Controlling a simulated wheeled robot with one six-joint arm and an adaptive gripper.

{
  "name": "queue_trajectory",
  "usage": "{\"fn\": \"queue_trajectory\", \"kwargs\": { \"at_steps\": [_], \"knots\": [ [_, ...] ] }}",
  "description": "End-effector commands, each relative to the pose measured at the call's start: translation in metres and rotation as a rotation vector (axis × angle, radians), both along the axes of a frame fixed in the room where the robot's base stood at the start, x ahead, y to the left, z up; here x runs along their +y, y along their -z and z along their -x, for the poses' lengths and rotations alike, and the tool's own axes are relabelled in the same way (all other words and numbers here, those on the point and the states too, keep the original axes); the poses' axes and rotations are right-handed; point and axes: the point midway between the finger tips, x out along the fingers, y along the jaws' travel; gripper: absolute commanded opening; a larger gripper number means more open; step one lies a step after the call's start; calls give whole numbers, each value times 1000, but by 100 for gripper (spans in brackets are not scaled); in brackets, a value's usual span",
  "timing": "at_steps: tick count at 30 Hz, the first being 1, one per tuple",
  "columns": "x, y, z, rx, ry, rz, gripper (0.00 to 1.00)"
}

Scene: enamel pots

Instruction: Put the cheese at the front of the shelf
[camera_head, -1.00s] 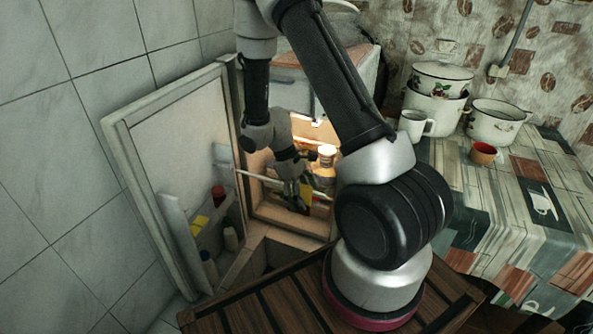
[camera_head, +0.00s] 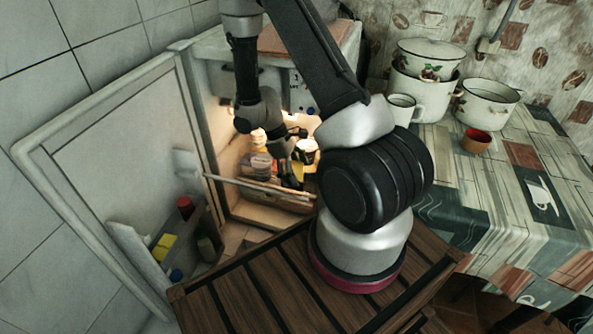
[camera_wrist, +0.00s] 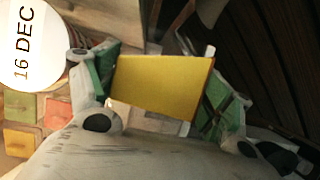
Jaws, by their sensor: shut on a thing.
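The cheese is a flat yellow block (camera_wrist: 160,86). In the wrist view it sits between the two green-padded fingers of my gripper (camera_wrist: 158,92), which is shut on it. In the head view my gripper (camera_head: 291,178) is inside the open fridge, by the jars, and the cheese shows only as a small yellow patch (camera_head: 299,172) beside the dark fingers. The fridge shelf (camera_head: 262,187) has a pale front bar. My arm and gripper hide part of the shelf, so I cannot tell whether the cheese touches it.
Jars (camera_head: 261,163) stand close to my gripper. A white round lid marked "16 DEC" (camera_wrist: 27,42) is at the wrist view's upper left. The open fridge door (camera_head: 120,165) stands at the left, with bottles and a yellow block (camera_head: 164,246) in its rack.

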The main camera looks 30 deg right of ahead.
Motion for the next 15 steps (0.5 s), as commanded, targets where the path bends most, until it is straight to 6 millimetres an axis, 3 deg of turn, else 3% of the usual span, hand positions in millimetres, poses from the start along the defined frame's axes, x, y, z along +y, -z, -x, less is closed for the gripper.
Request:
{"fn": "queue_trajectory", "kwargs": {
  "at_steps": [11,12,15],
  "knots": [
    [1,9,-1,1,1,1,50],
    [1,9,-1,0,1,0,84],
    [1,9,-1,0,1,0,100]
  ]
}}
